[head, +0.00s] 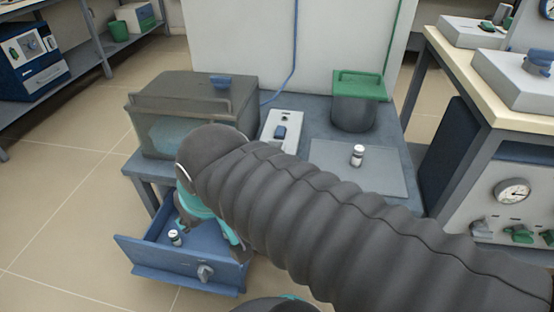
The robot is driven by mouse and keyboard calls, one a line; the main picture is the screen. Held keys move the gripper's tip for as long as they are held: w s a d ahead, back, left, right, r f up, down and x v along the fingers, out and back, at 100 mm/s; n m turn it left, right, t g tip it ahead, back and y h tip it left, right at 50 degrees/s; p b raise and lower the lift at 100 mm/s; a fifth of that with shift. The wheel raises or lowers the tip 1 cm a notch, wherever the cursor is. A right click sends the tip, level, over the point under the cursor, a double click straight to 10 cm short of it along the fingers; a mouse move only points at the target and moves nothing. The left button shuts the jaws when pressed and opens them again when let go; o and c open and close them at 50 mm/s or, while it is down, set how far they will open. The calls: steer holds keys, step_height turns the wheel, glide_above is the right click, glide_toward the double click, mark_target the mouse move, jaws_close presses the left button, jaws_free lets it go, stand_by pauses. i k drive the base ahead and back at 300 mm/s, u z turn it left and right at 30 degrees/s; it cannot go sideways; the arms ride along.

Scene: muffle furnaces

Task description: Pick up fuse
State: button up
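A small white cylinder with dark bands, which looks like a fuse (175,237), stands in the open blue drawer (200,272), near its left side. A similar white cylinder with a dark cap (357,155) stands upright on a flat grey plate (385,178) on the table. My gripper (209,222), with teal parts, is over the drawer, to the right of the cylinder there. My arm hides much of it, so its opening and contact with anything are unclear.
A grey furnace box with a glass front (190,107) stands at the table's left. A switch box (283,130) and a dark pot with a green lid (358,101) stand behind. A bench with a gauge (513,192) is at right. Floor at left is clear.

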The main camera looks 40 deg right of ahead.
mark_target(174, 235)
steer(key=u, duration=0.05)
steer(key=k, duration=1.15)
steer(key=z, duration=0.6)
steer(key=i, duration=0.85)
steer(key=u, duration=0.25)
steer(key=k, duration=1.2)
steer(key=z, duration=0.15)
steer(key=i, duration=1.65)
steer(key=u, duration=0.85)
